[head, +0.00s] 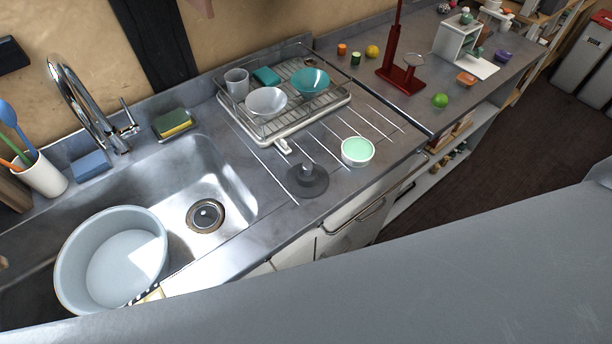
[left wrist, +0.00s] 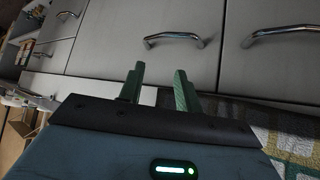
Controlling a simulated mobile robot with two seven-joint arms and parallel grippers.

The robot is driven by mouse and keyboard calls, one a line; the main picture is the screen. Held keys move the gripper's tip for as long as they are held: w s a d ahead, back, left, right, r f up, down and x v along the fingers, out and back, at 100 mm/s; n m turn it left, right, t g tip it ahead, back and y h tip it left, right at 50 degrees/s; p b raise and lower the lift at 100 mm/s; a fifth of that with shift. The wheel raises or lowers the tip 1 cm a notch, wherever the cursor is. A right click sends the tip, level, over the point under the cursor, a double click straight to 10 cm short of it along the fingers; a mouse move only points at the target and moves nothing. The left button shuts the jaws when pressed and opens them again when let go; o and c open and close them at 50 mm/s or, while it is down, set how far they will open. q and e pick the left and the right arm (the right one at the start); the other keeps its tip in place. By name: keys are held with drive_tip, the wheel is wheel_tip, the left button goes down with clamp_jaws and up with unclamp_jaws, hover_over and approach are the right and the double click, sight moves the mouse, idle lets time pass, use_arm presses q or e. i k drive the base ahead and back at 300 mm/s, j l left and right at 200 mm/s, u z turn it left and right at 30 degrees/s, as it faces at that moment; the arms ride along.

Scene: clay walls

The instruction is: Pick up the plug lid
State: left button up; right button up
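The plug lid (head: 307,180) appears to be the dark grey round disc with a short upright knob, lying flat on the counter right of the sink, near the front edge. My left gripper (left wrist: 160,88) shows in the left wrist view with its two green fingers apart and nothing between them. It faces grey cabinet fronts, and the plug lid is not in that view. I cannot make out either gripper in the head view. My right gripper is not in view.
A large pale pot (head: 112,262) stands in the sink, left of the drain (head: 206,215). A bowl with green contents (head: 357,152) stands right of the lid. A dish rack (head: 330,104) is behind. Drawer handles (left wrist: 172,38) protrude below the counter.

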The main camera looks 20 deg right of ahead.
sight(307, 180)
drive_tip(key=k, duration=0.5)
drive_tip(key=i+l+u, duration=0.25)
drive_tip(key=l, duration=0.55)
drive_tip(key=i+l+u, duration=0.2)
drive_tip(key=l, duration=0.65)
drive_tip(key=i+l+u, duration=0.1)
drive_tip(key=l+u, duration=0.15)
drive_tip(key=l, duration=0.6)
drive_tip(key=l+u, duration=0.2)
drive_tip(key=l, duration=0.7)
